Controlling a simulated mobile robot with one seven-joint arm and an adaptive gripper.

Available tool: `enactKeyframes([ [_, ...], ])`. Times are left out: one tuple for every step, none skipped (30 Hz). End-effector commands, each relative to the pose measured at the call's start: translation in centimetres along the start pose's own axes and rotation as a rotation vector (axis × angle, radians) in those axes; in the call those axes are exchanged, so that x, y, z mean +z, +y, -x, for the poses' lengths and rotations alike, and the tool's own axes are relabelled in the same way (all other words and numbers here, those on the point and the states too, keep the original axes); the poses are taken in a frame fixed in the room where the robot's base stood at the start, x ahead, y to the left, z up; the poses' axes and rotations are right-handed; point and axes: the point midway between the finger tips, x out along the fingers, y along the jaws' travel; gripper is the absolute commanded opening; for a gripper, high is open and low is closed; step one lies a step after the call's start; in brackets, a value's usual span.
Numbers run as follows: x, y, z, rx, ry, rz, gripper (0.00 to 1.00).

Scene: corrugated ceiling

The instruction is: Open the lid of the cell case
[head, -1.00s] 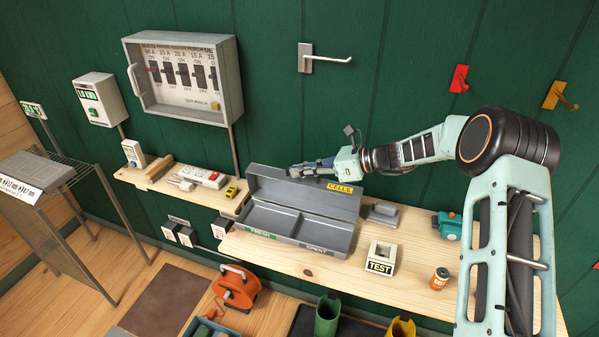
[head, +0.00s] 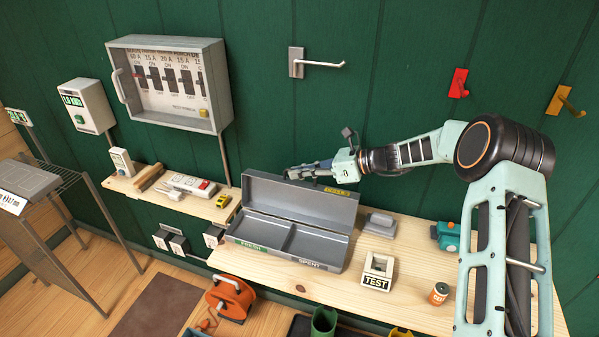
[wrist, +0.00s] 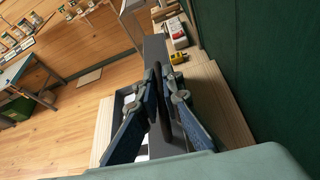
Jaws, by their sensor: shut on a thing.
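The grey metal cell case (head: 262,255) stands on the wooden bench with its lid (head: 300,205) raised, roughly upright. Its two compartments show and look empty, with a green FRESH label at left and a SPENT label at right on the front. A thin strip of the yellow label (head: 337,191) shows at the lid's top edge. My gripper (head: 292,173) is at the lid's top edge, partly behind it. In the wrist view my gripper (wrist: 159,80) is shut on a dark, thin part of the lid; the exact contact is hard to see.
A TEST block (head: 378,272), an orange can (head: 438,293) and a teal tool (head: 447,236) lie right of the case. A grey block (head: 380,224) sits close to its right. The green wall (head: 420,80) is close behind.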

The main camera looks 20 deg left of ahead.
Motion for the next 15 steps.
enactKeyframes([
  [-0.03, -0.02, 0.03, 0.0, 0.001, 0.0, 0.0],
  [-0.03, -0.01, 0.03, 0.0, 0.001, 0.0, 0.0],
  [-0.03, -0.01, 0.03, 0.0, 0.001, 0.0, 0.0],
  [-0.04, -0.01, 0.03, 0.0, 0.001, 0.0, 0.0],
  [-0.04, 0.0, 0.02, 0.0, 0.001, 0.0, 0.08],
  [-0.04, 0.01, 0.02, 0.0, 0.001, 0.0, 0.12],
  [-0.04, 0.01, 0.02, 0.0, 0.001, 0.0, 0.14],
  [-0.03, 0.01, 0.02, 0.0, 0.001, 0.0, 0.14],
  [-0.03, 0.02, 0.01, 0.001, 0.001, 0.0, 0.14],
  [-0.02, 0.02, 0.01, 0.001, 0.0, 0.0, 0.14],
  [-0.02, 0.03, 0.01, 0.001, 0.0, 0.0, 0.14],
  [-0.01, 0.03, 0.0, 0.001, 0.0, 0.0, 0.14],
  [-0.01, 0.04, 0.0, 0.001, 0.0, 0.0, 0.14],
  [-0.01, 0.04, 0.0, 0.001, 0.0, 0.0, 0.14],
  [0.0, 0.04, 0.05, 0.001, 0.0, 0.0, 0.14],
])
